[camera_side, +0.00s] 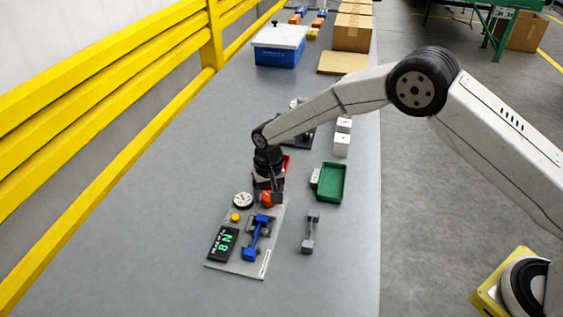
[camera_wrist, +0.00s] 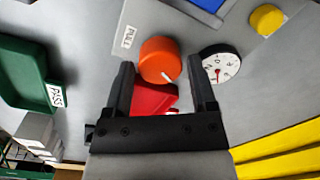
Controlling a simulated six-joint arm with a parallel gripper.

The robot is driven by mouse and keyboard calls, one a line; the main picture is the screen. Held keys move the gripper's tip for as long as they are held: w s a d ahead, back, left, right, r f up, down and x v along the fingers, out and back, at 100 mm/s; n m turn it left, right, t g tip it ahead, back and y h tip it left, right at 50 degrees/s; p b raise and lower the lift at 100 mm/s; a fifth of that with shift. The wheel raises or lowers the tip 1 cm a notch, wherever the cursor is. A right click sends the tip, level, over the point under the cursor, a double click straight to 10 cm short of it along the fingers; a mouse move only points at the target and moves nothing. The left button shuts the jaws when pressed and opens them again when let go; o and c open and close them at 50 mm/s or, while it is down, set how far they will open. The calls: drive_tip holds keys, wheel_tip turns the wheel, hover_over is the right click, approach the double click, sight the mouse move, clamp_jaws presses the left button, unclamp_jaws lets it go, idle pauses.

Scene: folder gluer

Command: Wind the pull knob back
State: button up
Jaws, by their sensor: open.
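The orange pull knob (camera_wrist: 160,58) has a white pointer line and sits on the grey plate beside a "PULL" label (camera_wrist: 128,37). In the side view the knob (camera_side: 266,198) is partly hidden by my gripper. My gripper (camera_wrist: 163,75) is open, with its two black fingers on either side of the knob's lower part in the wrist view. Whether the fingers touch the knob cannot be told. A red part (camera_wrist: 154,97) shows between the fingers, behind the knob. A round white dial (camera_wrist: 221,63) with a red needle sits beside the knob.
On the plate (camera_side: 217,264) are a yellow button (camera_side: 235,217), a black display (camera_side: 223,243) with green characters and a blue fixture (camera_side: 257,238). A grey part (camera_side: 310,232) and a green tray (camera_side: 330,183) lie to the right. The bench left of the plate is clear.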

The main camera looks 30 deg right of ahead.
drive_tip(key=shift+f, duration=0.45)
clamp_jaws()
drive_tip(key=shift+n, duration=3)
unclamp_jaws()
